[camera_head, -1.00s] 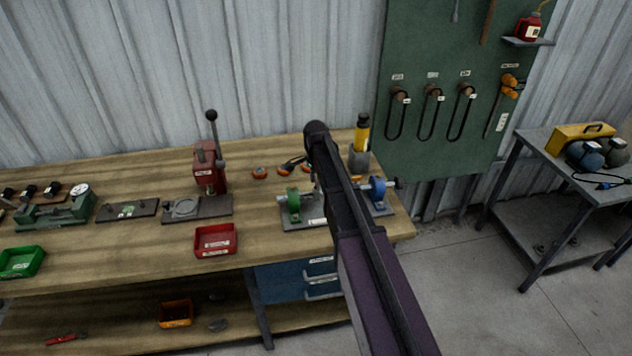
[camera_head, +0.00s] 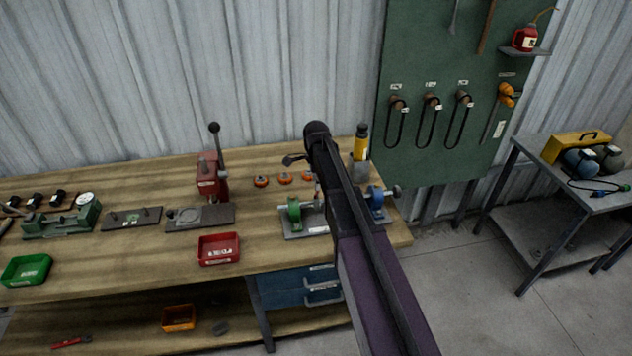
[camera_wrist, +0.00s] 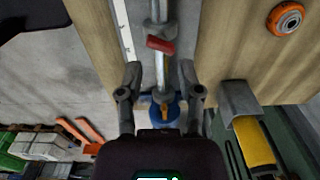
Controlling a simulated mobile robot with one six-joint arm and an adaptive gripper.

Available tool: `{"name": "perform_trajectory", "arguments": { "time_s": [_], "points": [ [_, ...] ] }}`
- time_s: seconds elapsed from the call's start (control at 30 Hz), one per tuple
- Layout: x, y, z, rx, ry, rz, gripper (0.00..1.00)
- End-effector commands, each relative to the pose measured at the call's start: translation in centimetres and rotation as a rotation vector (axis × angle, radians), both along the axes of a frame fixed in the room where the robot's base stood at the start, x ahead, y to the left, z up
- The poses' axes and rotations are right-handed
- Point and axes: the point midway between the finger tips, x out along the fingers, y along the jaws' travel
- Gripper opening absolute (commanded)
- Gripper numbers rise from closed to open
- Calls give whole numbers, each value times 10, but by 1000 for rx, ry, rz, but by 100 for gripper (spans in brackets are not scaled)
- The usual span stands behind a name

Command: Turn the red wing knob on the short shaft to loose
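The red wing knob (camera_wrist: 161,45) sits on the short shaft (camera_wrist: 159,12) in the wrist view, with its wing lying across the shaft at a slight tilt. My gripper (camera_wrist: 160,73) is open, one finger on each side of the shaft line. The knob shows just beyond the fingertips, roughly centred between them, and no finger appears to touch it. The blue bearing block (camera_wrist: 157,108) is seen between the fingers, nearer the palm. In the head view the green block (camera_head: 294,208) and the blue block (camera_head: 376,201) carry the shaft. My arm hides the knob there.
A yellow bottle in a grey holder (camera_head: 359,166) stands close behind the blue block. Orange rings (camera_head: 261,181) lie behind the green block. A red tray (camera_head: 219,249) and a red lever press (camera_head: 211,177) stand to the left on the bench (camera_head: 120,255).

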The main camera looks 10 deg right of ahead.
Motion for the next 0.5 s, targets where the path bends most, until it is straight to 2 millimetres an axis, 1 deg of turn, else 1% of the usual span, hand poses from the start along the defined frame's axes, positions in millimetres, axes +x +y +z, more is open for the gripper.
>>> {"name": "perform_trajectory", "arguments": {
  "time_s": [0.03,0.5],
  "points": [
    [0,0,9,0,0,0,47],
    [0,0,48,0,0,1,47]
  ]
}}
